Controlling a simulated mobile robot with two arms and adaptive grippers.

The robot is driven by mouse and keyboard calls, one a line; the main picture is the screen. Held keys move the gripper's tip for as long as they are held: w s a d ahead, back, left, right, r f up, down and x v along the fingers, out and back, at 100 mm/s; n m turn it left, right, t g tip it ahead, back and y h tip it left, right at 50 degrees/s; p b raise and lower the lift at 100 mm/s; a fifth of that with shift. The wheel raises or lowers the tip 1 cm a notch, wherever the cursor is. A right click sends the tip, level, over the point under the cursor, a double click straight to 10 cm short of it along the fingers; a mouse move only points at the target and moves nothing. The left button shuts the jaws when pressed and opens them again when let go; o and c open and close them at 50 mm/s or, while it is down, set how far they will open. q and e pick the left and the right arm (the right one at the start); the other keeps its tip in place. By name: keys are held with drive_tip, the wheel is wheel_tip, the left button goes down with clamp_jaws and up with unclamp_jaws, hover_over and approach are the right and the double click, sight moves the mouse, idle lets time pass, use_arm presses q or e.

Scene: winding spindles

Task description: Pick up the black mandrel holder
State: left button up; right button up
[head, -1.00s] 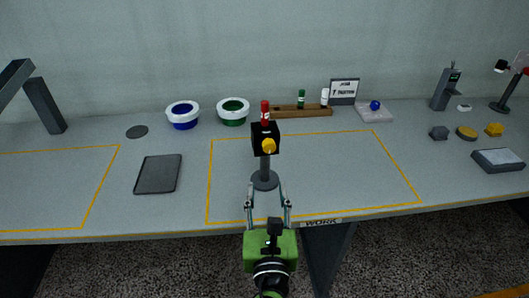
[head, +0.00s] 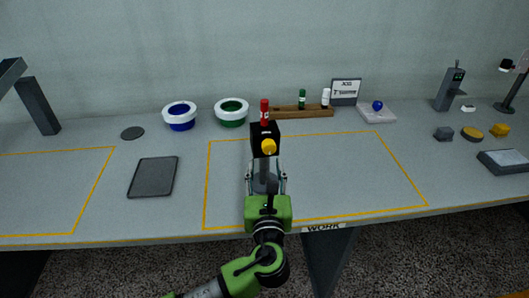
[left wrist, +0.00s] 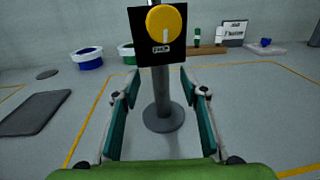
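The black mandrel holder (head: 264,136) stands upright in the yellow-outlined work area, with a black block on a grey post and round grey base. A yellow knob (head: 269,146) is on its front and a red spool (head: 265,111) stands on top. The left wrist view shows the black block (left wrist: 146,50), the knob (left wrist: 166,22) and the post (left wrist: 162,92). My left gripper (head: 265,176) is open, its fingers to either side of the post in the picture, with gaps on both sides. It also shows in the left wrist view (left wrist: 161,85). My right gripper is not in view.
A dark tray (head: 153,177) lies to the left. Blue (head: 180,117) and green (head: 231,113) white-rimmed bowls stand behind, beside a wooden rack (head: 290,112) with small spools. A sign (head: 345,91) stands at the back. The work area around the holder is clear.

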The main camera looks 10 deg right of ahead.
sight(265, 158)
use_arm(q)
drive_tip(key=w, duration=0.4)
drive_tip(key=shift+w+d, duration=0.15)
drive_tip(key=shift+w, duration=0.05)
clamp_jaws()
drive_tip(key=shift+r, duration=0.1)
drive_tip(key=shift+r, duration=0.55)
wheel_tip(265, 158, up, 2)
drive_tip(key=s+r, duration=0.1)
drive_tip(key=r, duration=0.1)
drive_tip(key=s+r, duration=0.2)
drive_tip(key=s+r+p, duration=0.1)
drive_tip(key=shift+s+a+r, duration=0.2)
drive_tip(key=shift+s+r, duration=0.15)
drive_tip(key=shift+r, duration=0.05)
drive_tip(key=s+a+r, duration=0.1)
drive_tip(key=s+r, duration=0.3)
drive_tip(key=s, duration=0.5)
drive_tip(key=shift+s, duration=0.15)
